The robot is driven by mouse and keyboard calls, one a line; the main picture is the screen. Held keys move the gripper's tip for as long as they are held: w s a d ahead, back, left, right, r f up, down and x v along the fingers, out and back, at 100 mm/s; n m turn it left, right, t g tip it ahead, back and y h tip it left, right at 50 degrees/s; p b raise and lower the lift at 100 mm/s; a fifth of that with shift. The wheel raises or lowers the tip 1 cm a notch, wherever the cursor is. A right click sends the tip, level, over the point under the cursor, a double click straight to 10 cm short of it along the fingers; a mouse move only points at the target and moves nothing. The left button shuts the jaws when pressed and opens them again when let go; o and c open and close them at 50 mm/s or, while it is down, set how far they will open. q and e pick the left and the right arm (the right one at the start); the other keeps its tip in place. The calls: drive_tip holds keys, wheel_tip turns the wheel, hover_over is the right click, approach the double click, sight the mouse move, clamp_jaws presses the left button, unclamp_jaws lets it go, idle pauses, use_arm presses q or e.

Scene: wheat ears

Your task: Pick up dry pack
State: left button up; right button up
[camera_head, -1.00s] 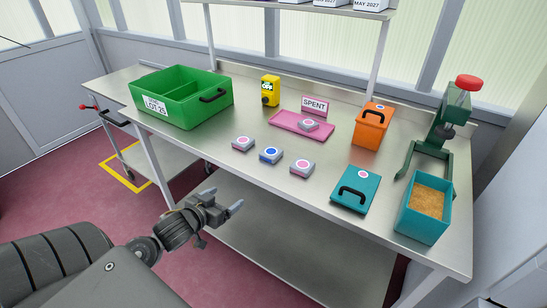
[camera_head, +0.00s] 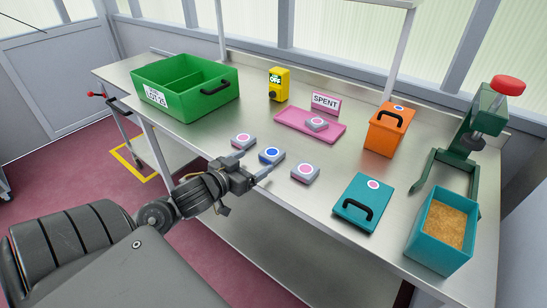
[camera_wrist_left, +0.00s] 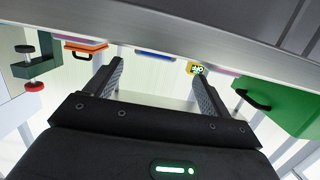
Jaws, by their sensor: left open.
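Three small grey packs sit in a row near the front of the steel bench: one with a pink dot (camera_head: 243,141) at left, one with a blue dot (camera_head: 271,155) in the middle, one with a pink dot (camera_head: 305,173) at right. No writing on them is legible. My left gripper (camera_head: 252,166) is open and empty at the bench's front edge, its fingers pointing towards the blue-dot pack. I see no contact. In the left wrist view the open fingers (camera_wrist_left: 160,82) have nothing between them. My right gripper is not in view.
A pink tray (camera_head: 290,126) with a SPENT sign (camera_head: 326,103) holds another pink-dot pack. A green crate (camera_head: 205,102), yellow device (camera_head: 279,84), orange box (camera_head: 388,132), teal lid (camera_head: 362,204), teal bin (camera_head: 424,240) and green press (camera_head: 470,140) stand around the bench.

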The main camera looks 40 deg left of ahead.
sight(268, 155)
use_arm(q)
drive_tip(key=shift+w+d+f, duration=0.1)
drive_tip(key=shift+w, duration=0.85)
drive_tip(key=w, duration=0.2)
drive_tip(key=w+f, duration=0.1)
drive_tip(key=w, duration=0.2)
drive_tip(key=shift+d+f, duration=0.1)
drive_tip(key=shift+d, duration=0.1)
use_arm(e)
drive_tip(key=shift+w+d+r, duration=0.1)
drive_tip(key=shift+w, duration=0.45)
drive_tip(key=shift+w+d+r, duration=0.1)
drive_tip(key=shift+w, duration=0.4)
use_arm(q)
drive_tip(key=c, duration=1.1)
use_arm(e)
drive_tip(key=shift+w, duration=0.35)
